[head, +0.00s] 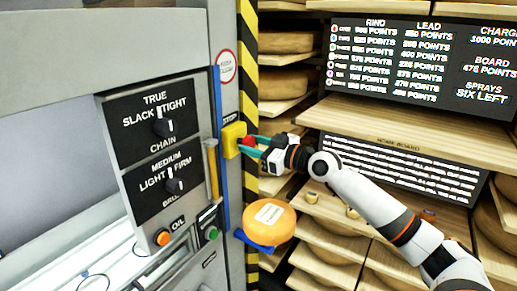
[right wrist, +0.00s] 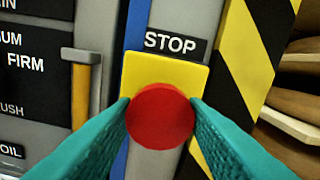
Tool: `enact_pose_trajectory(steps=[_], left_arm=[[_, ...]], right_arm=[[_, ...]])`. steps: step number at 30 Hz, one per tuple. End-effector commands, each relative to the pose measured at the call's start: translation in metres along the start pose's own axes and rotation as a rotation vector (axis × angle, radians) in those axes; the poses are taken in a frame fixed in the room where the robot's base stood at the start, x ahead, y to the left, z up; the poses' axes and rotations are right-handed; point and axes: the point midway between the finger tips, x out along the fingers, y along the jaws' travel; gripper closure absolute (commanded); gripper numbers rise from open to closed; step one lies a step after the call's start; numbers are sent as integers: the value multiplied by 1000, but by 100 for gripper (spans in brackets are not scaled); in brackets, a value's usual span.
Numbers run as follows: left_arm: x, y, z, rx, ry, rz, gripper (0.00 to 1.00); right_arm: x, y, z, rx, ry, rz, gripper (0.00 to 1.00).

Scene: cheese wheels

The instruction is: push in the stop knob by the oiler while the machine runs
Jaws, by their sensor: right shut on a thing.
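The red stop knob (head: 248,141) sits on a yellow box (head: 231,139) on the machine's right-hand post. In the right wrist view the round red knob (right wrist: 160,115) fills the space between my fingers, under a STOP label (right wrist: 175,44). My right gripper (head: 252,146) has its teal fingers shut on the knob's two sides, and they also show in the right wrist view (right wrist: 160,108). An amber tube with a pale cap, probably the oiler (head: 212,172), stands upright just left of the box. How far in the knob sits cannot be told. My left gripper is not in view.
Left of the post is a black panel with the chain dial (head: 164,127) and the brush dial (head: 175,185). Below are an orange OIL button (head: 162,237) and a green button (head: 212,233). An orange cheese wheel (head: 269,221) sits below my gripper. Wooden shelves (head: 410,82) stand right.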

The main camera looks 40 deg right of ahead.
Motion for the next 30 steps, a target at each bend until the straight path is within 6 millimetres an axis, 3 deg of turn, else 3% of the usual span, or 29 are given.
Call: enact_pose_trajectory(steps=[7, 8, 12, 23, 30], left_arm=[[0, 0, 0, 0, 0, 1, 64], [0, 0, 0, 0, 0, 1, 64], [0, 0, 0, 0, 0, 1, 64], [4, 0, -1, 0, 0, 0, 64], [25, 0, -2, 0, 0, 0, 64]], right_arm=[[0, -1, 2, -1, -4, -3, 100], [0, -1, 2, -1, -5, -4, 58], [0, -1, 2, -1, -4, -3, 39], [-5, -1, -2, 0, 0, -3, 39], [-37, 0, -7, -1, 4, -2, 39]])
